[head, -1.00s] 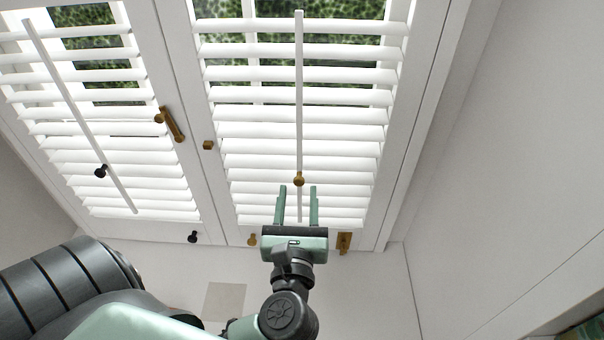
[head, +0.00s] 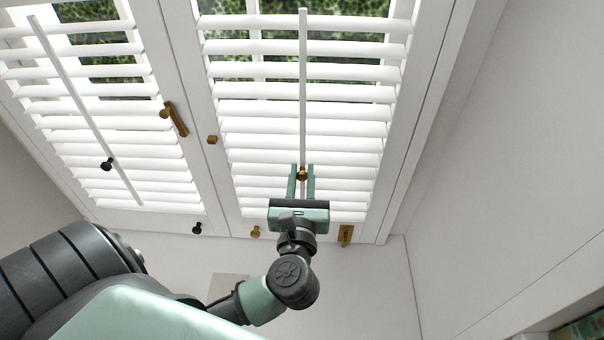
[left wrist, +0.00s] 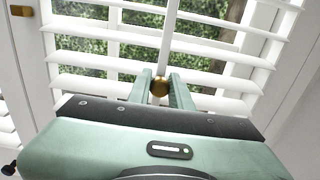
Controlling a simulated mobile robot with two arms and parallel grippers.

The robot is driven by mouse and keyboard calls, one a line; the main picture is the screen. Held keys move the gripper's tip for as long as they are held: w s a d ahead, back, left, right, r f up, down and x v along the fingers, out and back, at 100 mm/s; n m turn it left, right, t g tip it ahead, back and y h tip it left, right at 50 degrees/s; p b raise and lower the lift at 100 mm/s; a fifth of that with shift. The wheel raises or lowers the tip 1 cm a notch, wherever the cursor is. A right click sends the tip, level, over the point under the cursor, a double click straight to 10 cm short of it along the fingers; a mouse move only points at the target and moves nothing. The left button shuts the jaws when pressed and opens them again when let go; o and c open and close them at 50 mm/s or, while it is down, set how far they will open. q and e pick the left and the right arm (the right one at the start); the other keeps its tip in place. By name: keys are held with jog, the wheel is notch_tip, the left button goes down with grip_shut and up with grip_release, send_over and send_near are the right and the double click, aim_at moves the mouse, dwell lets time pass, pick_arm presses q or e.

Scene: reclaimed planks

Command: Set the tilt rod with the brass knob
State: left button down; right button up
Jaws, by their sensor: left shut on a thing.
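The white tilt rod (head: 303,80) runs down the front of the right shutter panel, with a small round brass knob (head: 302,174) low on it. My left gripper (head: 301,167) has one finger on each side of the knob and is shut on it. In the left wrist view the brass knob (left wrist: 159,88) sits between the two green fingers, in front of the rod (left wrist: 169,40). The rod's lower end is hidden behind my gripper. The slats (head: 250,110) are tilted, with gaps showing greenery near the top. My right gripper is not in view.
The left panel has its own rod (head: 75,95) with a black knob (head: 107,163). A brass latch (head: 174,118), a small brass block (head: 212,140), a brass peg (head: 256,231), a black peg (head: 197,228) and a brass plate (head: 346,235) sit on the frames. A wall (head: 510,150) stands close on the right.

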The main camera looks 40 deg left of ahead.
aim_at(303, 183)
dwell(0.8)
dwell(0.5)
pick_arm(q)
notch_tip(303, 183, down, 5)
jog(key=b, duration=0.4)
jog(key=c, duration=1.3)
grip_release()
jog(key=shift+o, duration=0.2)
